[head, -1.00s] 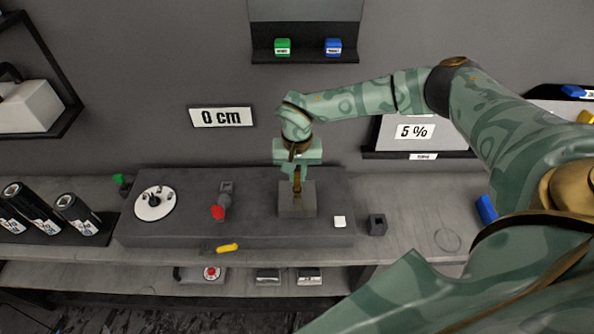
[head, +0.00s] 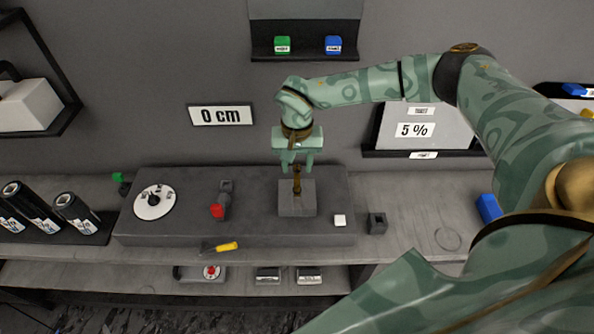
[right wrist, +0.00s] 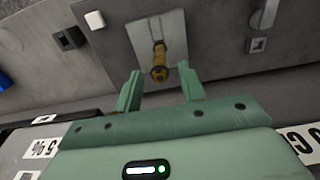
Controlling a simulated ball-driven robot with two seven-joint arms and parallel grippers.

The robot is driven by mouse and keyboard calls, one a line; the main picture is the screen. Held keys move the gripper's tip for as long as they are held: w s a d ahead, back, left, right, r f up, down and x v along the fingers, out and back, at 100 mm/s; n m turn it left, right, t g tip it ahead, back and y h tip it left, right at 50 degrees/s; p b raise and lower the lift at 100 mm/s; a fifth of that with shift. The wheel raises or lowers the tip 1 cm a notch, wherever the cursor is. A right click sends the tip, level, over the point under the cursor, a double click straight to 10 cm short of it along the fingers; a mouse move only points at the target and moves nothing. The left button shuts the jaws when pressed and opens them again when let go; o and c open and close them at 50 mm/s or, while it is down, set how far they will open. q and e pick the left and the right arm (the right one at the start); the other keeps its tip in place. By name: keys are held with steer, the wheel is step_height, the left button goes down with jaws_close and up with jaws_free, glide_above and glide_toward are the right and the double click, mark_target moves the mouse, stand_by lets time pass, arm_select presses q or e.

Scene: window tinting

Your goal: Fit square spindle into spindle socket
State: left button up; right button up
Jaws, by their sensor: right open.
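A brass-coloured spindle (head: 297,185) stands roughly upright at the grey block (head: 297,208) on the dark bench panel. In the right wrist view the spindle (right wrist: 160,65) points toward the camera from the pale face of the block (right wrist: 143,38). Its lower end and how deep it sits in a socket cannot be made out. My right gripper (head: 296,168) is open just above the spindle, fingers pointing down. In the right wrist view the fingers (right wrist: 160,90) are spread to either side, with the spindle top apart from both. My left gripper is out of view.
The dark panel (head: 260,232) also carries a white dial (head: 155,203), a red-tipped lever (head: 217,211) and a white button (head: 340,220). A small dark holed block (head: 377,223) stands to the right. A yellow-handled tool (head: 227,246) lies at the front edge. Black rolls (head: 75,212) stand left.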

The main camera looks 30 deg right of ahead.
step_height(320, 180, up, 13)
steer(key=shift+f, duration=0.2)
stand_by(0.4)
